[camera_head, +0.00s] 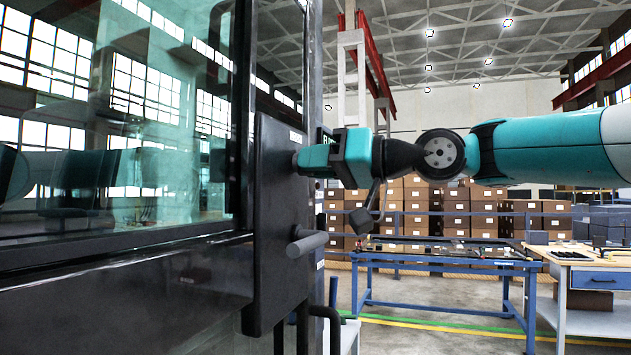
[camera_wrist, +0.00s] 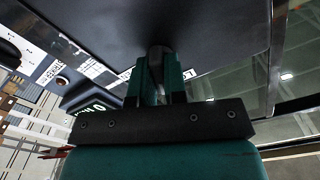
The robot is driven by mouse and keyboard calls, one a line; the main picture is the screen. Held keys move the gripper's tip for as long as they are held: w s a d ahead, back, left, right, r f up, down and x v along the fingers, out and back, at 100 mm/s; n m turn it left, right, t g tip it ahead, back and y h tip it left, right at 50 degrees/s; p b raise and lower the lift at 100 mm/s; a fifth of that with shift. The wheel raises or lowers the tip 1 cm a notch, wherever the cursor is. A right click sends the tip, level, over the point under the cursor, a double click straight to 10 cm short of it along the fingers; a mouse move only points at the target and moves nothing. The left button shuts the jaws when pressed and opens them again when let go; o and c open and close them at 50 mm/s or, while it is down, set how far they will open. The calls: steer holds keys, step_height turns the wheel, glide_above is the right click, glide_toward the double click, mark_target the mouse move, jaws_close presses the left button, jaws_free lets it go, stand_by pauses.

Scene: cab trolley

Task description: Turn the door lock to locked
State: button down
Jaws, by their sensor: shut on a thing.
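The cab door with its glass pane fills the left of the head view, and its dark lock plate (camera_head: 277,215) faces my arm. My gripper (camera_head: 300,160) reaches from the right to the upper part of this plate. In the wrist view my gripper (camera_wrist: 158,85) is shut on a small dark lock knob (camera_wrist: 158,54) that sticks out of the plate. The fingers hide most of the knob, so I cannot tell its turn angle. A grey door handle (camera_head: 308,243) sticks out of the plate below my gripper, apart from it.
A blue-framed workbench (camera_head: 440,262) and a wooden-topped table (camera_head: 585,256) stand behind to the right. Stacked cardboard boxes (camera_head: 455,210) are farther back. In the wrist view, a panel with a round button (camera_wrist: 62,81) and labels lies to the left of the fingers.

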steer(key=shift+n+b, duration=1.5)
steer(key=shift+n, duration=0.7)
steer(key=c, duration=1.2)
jaws_free()
steer(key=shift+o, duration=0.2)
